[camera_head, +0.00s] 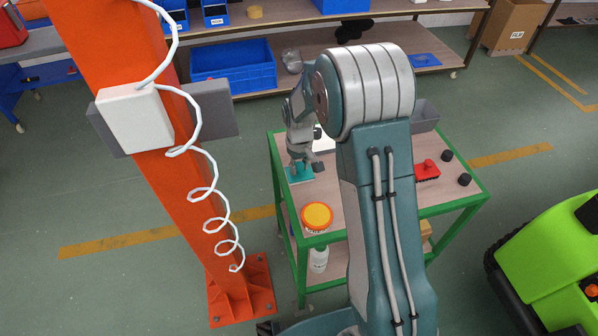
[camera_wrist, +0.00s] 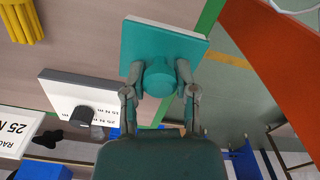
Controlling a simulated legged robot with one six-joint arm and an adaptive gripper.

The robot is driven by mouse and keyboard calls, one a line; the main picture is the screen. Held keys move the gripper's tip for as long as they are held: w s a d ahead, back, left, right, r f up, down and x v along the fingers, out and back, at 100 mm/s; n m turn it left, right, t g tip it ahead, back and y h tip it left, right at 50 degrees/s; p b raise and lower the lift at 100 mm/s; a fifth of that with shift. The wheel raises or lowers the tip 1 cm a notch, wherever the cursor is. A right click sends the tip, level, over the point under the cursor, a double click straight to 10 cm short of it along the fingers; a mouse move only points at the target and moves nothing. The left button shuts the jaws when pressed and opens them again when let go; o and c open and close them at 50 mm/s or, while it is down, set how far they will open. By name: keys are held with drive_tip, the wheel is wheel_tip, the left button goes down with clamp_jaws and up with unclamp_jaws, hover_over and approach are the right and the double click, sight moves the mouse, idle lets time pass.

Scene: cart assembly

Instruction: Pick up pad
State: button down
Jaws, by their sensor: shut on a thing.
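The teal pad (camera_wrist: 150,45) has a round teal knob on top and a pale layer beneath. In the wrist view my gripper (camera_wrist: 160,82) is shut on the knob, one finger on each side. In the head view the pad (camera_head: 299,175) is at the left edge of the green-framed cart, below my gripper (camera_head: 299,163). I cannot tell whether it touches the cart top or is slightly above it. My arm hides the middle of the cart in the head view.
The cart (camera_head: 340,187) also holds an orange-lidded jar (camera_head: 317,216), a red block (camera_head: 427,170), black cylinders (camera_head: 464,180) and a grey bin (camera_head: 425,115). An orange post (camera_head: 150,120) stands left.

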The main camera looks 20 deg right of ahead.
drive_tip(key=s+r, duration=1)
drive_tip(key=s, duration=0.4)
drive_tip(key=shift+a, duration=0.45)
